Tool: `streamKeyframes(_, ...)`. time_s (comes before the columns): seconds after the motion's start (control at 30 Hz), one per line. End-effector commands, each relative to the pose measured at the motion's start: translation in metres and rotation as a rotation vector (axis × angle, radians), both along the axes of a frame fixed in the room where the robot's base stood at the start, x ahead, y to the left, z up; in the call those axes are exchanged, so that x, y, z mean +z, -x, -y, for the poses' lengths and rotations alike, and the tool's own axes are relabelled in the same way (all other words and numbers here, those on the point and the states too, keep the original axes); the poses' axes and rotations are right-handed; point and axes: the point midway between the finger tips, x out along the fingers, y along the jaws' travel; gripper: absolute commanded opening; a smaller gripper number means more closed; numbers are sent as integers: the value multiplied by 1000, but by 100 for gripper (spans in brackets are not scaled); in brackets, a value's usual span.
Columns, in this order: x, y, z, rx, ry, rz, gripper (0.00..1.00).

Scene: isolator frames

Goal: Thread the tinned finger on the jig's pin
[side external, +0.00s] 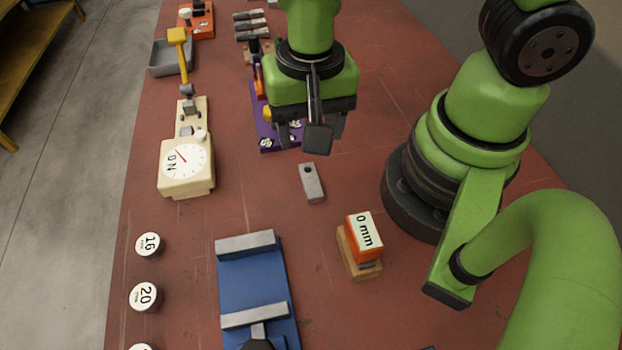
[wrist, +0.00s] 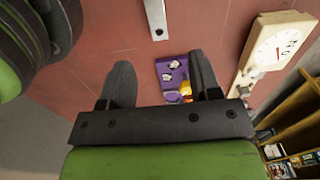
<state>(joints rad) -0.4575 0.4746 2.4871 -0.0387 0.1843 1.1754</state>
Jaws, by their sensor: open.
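A flat grey metal finger (side external: 311,183) with a dark hole near its far end lies alone on the red bench. Its holed end also shows at the top of the wrist view (wrist: 156,18). My gripper (side external: 311,138) is above the bench, slightly beyond the finger in the side view, with its jaws apart and nothing between them. Both jaws show in the wrist view (wrist: 160,64). The purple jig base (side external: 267,142) is behind my gripper and partly hidden by it; it also shows in the wrist view (wrist: 165,68). I cannot make out its pin clearly.
A cream dial gauge (side external: 186,165) stands left. A blue fixture (side external: 252,285) with grey bars is in front. An orange "0 mm" block (side external: 363,236) stands on the right. Several grey pieces (side external: 251,25) and a grey tray (side external: 171,57) are at the back. Bench around the finger is clear.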

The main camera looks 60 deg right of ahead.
Motion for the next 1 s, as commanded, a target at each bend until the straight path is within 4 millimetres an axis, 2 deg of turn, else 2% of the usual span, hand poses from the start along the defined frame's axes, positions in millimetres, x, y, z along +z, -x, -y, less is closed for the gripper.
streamKeyframes(0.4, -45, 4, -1, -15, 13, -23, 57)
streamKeyframes(0.67, -60, 4, -1, -14, 11, -20, 57)
streamKeyframes(1.0, -100, 4, 0, -14, 12, -22, 57)
